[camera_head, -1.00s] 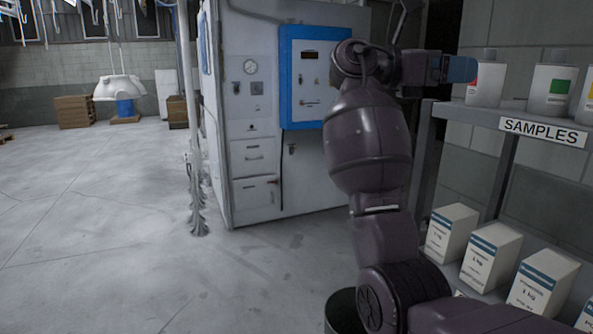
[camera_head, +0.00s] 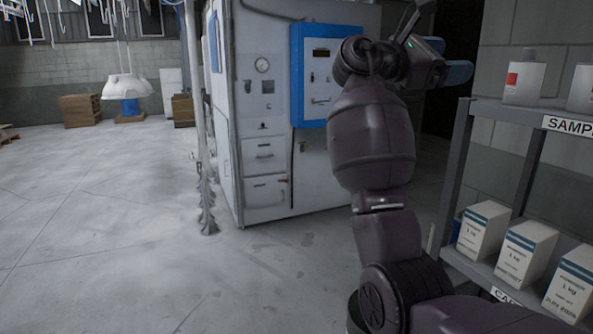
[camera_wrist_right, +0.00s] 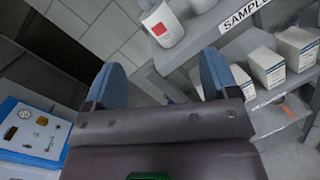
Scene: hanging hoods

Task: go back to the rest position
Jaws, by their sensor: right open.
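My right arm rises in the middle right of the head view. Its gripper (camera_head: 458,72) points right, near the left end of the samples shelf, and is seen from the side. In the right wrist view the two blue fingers of the right gripper (camera_wrist_right: 160,84) stand wide apart with nothing between them. A white bottle with a red label (camera_wrist_right: 163,24) is beyond the fingers, apart from them. My left gripper is not in view.
The samples shelf (camera_head: 489,105) holds bottles (camera_head: 523,82) above and white boxes (camera_head: 483,230) below. A grey cabinet with a blue-framed panel (camera_head: 297,75) stands behind my arm. The floor (camera_head: 110,220) at left is clear. White hoods (camera_head: 126,88) are far back.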

